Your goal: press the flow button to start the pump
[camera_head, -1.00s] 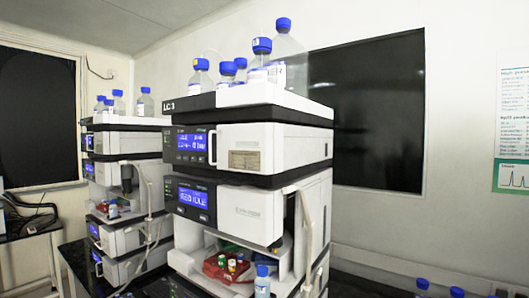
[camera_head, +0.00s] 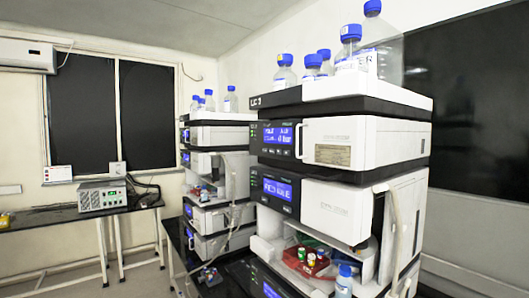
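The near column stack (camera_head: 340,150) with an "LC" label stands right of centre. Its upper module (camera_head: 385,145) has a white door with a handle and a blue lit display (camera_head: 278,135). A row of small buttons (camera_head: 278,152) sits under that display; their labels are too small to read, so I cannot tell which is the flow button. A second module below has another lit display (camera_head: 278,188), which seems to read idle. Neither of my grippers is in view.
A second stack (camera_head: 205,165) stands behind to the left. Bottles with blue caps (camera_head: 348,50) stand on the near stack. A red rack (camera_head: 305,262) with vials sits in its lower opening. A side table (camera_head: 75,215) with a grey instrument (camera_head: 102,197) is at far left.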

